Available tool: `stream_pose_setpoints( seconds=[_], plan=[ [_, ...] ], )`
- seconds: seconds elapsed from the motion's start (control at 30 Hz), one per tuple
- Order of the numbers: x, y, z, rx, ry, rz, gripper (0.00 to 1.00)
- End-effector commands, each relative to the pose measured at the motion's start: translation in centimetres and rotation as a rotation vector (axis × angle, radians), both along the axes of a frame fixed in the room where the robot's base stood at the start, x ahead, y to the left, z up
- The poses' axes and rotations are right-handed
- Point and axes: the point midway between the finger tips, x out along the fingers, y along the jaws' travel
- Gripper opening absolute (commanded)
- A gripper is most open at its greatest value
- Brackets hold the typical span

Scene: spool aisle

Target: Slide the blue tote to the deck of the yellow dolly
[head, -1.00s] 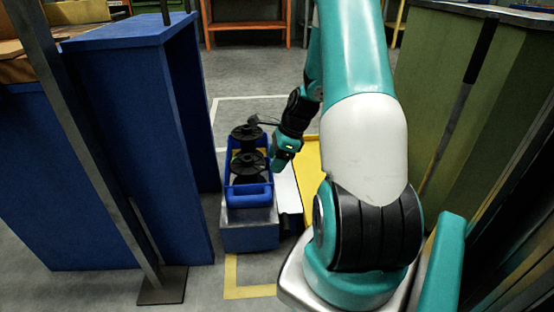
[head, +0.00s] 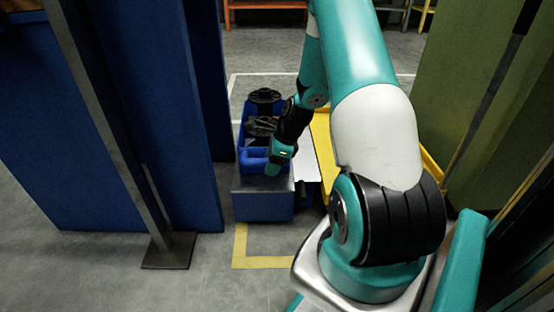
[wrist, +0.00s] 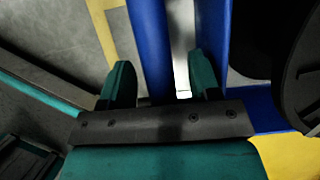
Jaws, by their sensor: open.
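The blue tote (head: 251,161), holding black spools (head: 262,127), stands on a grey stand (head: 262,203) left of centre in the head view. The yellow dolly (head: 324,150) is to its right, partly hidden by my arm. My gripper (head: 277,168) is at the tote's near right end, covering part of it. In the wrist view, my gripper (wrist: 160,85) is open. A blue bar (wrist: 150,45) of the tote runs between the fingertips, nearer the left one. A second blue strip (wrist: 213,35) passes by the right finger. Contact cannot be told.
A pale plate (head: 304,150) lies between stand and dolly. A blue cabinet (head: 120,130) and a metal post (head: 115,150) with a floor foot stand on the left. A green panel (head: 462,100) stands on the right. Grey floor (head: 215,270) is free in front.

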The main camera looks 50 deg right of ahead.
Motion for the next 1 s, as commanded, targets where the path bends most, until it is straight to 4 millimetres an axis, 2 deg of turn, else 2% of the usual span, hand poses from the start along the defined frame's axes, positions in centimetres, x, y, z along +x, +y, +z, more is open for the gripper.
stream_pose_setpoints(
  seconds=[0.37,0.47,0.63,1.0],
  plan=[
    [0.17,0.13,-0.43,-0.001,-0.001,0.0,0.57],
    [0.17,0.13,-0.43,-0.001,-0.001,0.0,0.38],
    [0.15,0.13,-0.43,0.0,0.0,0.0,0.0],
    [0.34,-0.1,-0.3,0.001,0.001,0.005,0.0]
  ],
)
